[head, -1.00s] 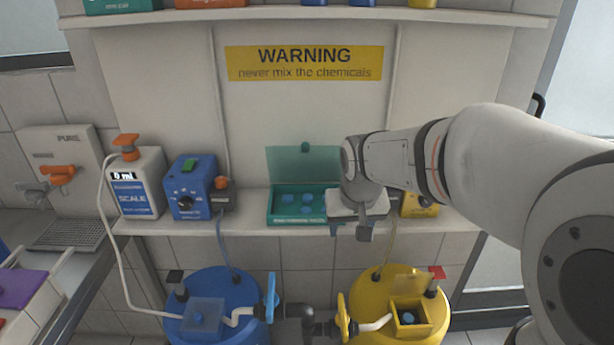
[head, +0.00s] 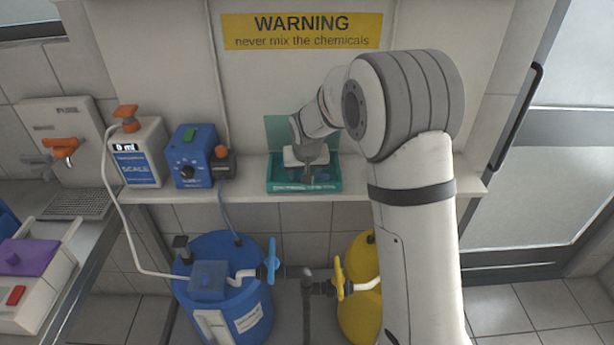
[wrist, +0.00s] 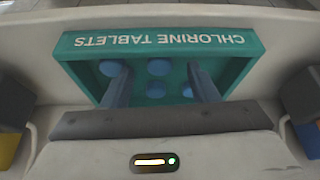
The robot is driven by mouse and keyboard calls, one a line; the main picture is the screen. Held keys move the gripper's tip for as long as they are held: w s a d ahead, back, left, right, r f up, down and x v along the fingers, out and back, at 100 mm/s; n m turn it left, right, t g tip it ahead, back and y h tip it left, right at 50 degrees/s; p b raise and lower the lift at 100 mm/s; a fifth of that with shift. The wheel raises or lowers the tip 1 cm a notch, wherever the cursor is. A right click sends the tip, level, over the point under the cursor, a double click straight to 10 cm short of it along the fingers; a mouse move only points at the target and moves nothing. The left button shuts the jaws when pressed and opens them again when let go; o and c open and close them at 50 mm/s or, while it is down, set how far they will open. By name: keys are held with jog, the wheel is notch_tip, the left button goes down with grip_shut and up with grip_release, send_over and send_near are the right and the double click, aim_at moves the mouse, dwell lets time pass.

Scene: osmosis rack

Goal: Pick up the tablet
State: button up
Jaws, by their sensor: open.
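Several round blue tablets lie in the open teal box labelled "CHLORINE TABLETS" (wrist: 160,40). In the wrist view one tablet (wrist: 158,67) is between my fingers, another (wrist: 156,89) is just below it, and others lie close to each finger. My gripper (wrist: 157,77) is open and empty, with its two blue-grey fingers reaching over or into the box. I cannot tell how deep the tips are. In the head view my gripper (head: 308,175) is over the teal box (head: 330,187), and my wrist hides the tablets.
The box stands on a shelf (head: 390,190), its raised lid (head: 275,130) behind. A blue dosing device (head: 192,155) and a white scale container (head: 140,152) stand to the left. A blue tank (head: 225,295) and a yellow tank (head: 358,300) are below; my arm partly hides the yellow one.

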jog(key=shift+x, duration=0.95)
jog(key=c, duration=1)
